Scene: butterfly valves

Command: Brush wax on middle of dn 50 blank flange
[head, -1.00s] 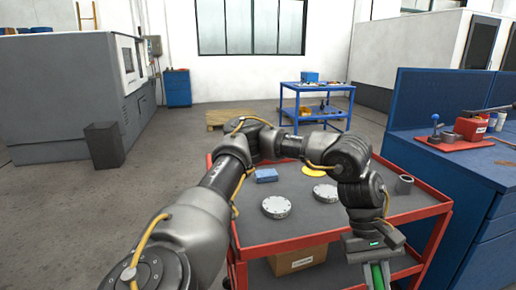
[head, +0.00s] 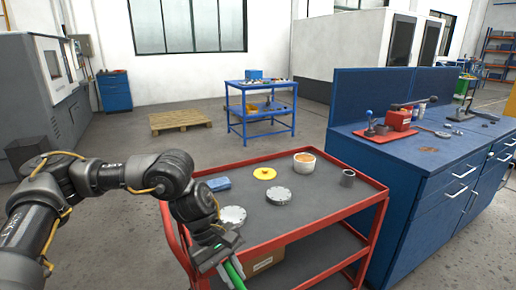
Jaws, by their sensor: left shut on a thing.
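Two round grey metal discs with bolt holes lie on the top of the red cart (head: 315,218). One disc (head: 279,196) is near the middle of the top, the other disc (head: 232,215) nearer my left arm. I cannot tell which is the DN 50 blank flange. A pale pot (head: 304,162) with orange-brown contents, possibly the wax, stands towards the back. My left gripper (head: 233,271) is at the cart's near left side, pointing down, shut on a green-handled thing (head: 237,277). Its lower end is out of frame, so I cannot confirm a brush. My right gripper is not in view.
A yellow disc (head: 264,173), a blue folded cloth (head: 219,183) and a grey hollow cylinder (head: 347,177) are also on the cart. A blue workbench (head: 423,172) with tools stands close on the right.

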